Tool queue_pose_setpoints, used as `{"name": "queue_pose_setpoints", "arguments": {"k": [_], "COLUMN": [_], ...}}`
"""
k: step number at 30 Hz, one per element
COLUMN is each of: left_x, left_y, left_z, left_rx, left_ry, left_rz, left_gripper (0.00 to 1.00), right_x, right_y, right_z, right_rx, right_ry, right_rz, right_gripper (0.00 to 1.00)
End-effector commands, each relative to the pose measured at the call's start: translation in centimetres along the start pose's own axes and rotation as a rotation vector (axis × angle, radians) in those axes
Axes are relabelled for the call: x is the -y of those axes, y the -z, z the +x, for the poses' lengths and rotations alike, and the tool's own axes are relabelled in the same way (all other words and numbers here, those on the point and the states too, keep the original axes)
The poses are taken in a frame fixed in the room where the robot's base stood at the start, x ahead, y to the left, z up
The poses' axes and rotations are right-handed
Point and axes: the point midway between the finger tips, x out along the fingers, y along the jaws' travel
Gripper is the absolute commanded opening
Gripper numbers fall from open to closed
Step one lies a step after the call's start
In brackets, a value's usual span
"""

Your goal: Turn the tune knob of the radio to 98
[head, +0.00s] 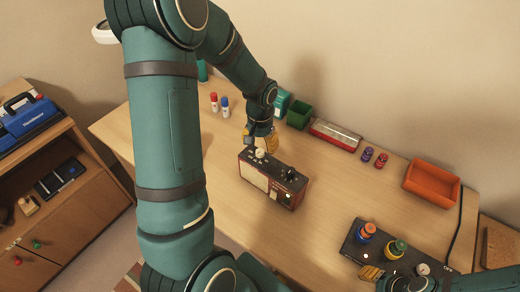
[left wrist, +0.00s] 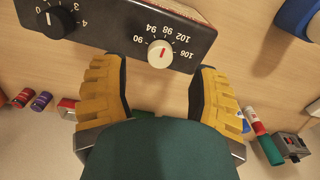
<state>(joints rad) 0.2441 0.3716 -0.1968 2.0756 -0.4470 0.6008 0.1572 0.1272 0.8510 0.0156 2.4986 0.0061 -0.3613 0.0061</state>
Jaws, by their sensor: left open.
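The radio (head: 272,182) stands on the desk, dark with a pale front panel and reddish parts. Its cream tune knob (head: 259,153) is at the left end of the top.
A black radio knob (left wrist: 56,22) is beside the tune scale. Behind the radio are a green bin (head: 299,114), a red-and-grey case (head: 335,135) and purple and red spools (head: 374,157). An orange tray (head: 432,183) and a dark panel (head: 350,246) lie right. Desk front of the radio is clear.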

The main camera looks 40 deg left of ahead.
Motion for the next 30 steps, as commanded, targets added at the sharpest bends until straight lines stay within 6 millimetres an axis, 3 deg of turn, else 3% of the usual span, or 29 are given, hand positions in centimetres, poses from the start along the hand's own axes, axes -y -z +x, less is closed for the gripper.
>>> {"name": "queue_pose_setpoints", "arguments": {"k": [6, 12, 30], "left_x": [0.0, 0.0, 0.0], "left_y": [0.1, 0.0, 0.0], "left_z": [-4.6, -7.1, -7.9], "left_rx": [-0.005, -0.003, 0.0], "left_ry": [0.0, 0.0, 0.0], "left_rz": [0.0, 0.001, 0.0], "left_gripper": [0.61, 0.61, 0.61], "right_x": [0.0, 0.0, 0.0], "right_y": [0.0, 0.0, 0.0], "right_z": [0.0, 0.0, 0.0], "right_rx": [0.0, 0.0, 0.0], "right_ry": [0.0, 0.0, 0.0], "right_rz": [0.0, 0.0, 0.0], "right_gripper": [0.47, 0.47, 0.47]}}
